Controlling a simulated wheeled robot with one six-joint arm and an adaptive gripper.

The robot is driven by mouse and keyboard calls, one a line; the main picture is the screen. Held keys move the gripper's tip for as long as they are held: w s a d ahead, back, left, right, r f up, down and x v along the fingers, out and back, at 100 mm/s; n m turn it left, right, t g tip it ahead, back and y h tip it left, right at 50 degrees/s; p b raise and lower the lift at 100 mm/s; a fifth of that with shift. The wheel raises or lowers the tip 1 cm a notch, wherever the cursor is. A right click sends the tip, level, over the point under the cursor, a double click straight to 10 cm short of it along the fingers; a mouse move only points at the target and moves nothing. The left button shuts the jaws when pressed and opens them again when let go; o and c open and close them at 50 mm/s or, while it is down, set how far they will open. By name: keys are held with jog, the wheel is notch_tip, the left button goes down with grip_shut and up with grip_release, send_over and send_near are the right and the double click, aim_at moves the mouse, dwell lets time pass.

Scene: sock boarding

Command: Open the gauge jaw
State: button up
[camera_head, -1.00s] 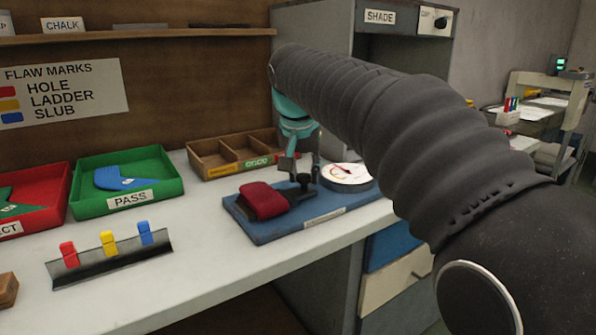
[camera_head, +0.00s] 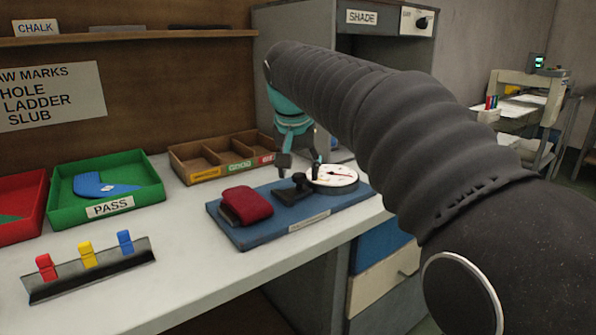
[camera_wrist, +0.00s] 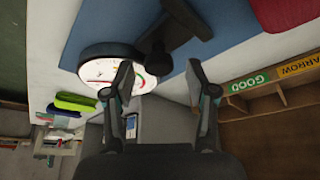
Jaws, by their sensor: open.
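The gauge is a blue base board (camera_head: 335,212) on the bench, with a white round dial (camera_head: 332,176). Its black sliding jaw with an upright knob (camera_head: 300,181) stands apart from the folded red fabric (camera_head: 246,204), with bare blue board between them. A dark edge shows at the fabric's left end. My gripper (camera_head: 299,165) is open, just behind and above the knob. In the wrist view my open fingers (camera_wrist: 160,80) point at the board, with the black jaw (camera_wrist: 182,22) and dial (camera_wrist: 100,68) beyond them. Whether a finger touches the knob, I cannot tell.
A wooden divided tray (camera_head: 222,160) stands behind the board. A green PASS tray (camera_head: 152,180) and a red tray (camera_head: 20,230) are to the left. A rack with coloured clips (camera_head: 90,275) lies at the front left. A grey cabinet (camera_head: 300,50) stands behind my arm.

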jog(key=v, duration=1.1)
jog(key=s+d+f, duration=0.4)
jog(key=s+f, duration=0.4)
jog(key=f, duration=0.1)
jog(key=s+d+f+n, duration=0.1)
jog(key=s+d+f, duration=0.4)
jog(key=s+f, duration=0.3)
jog(key=s+d+f+n+t, duration=0.1)
jog(key=s+d+f, duration=0.4)
jog(key=s+f, duration=0.3)
notch_tip(320, 180, down, 3)
jog(key=shift+s+r+y, duration=0.15)
jog(key=shift+s+y, duration=0.2)
jog(key=shift+y, duration=0.05)
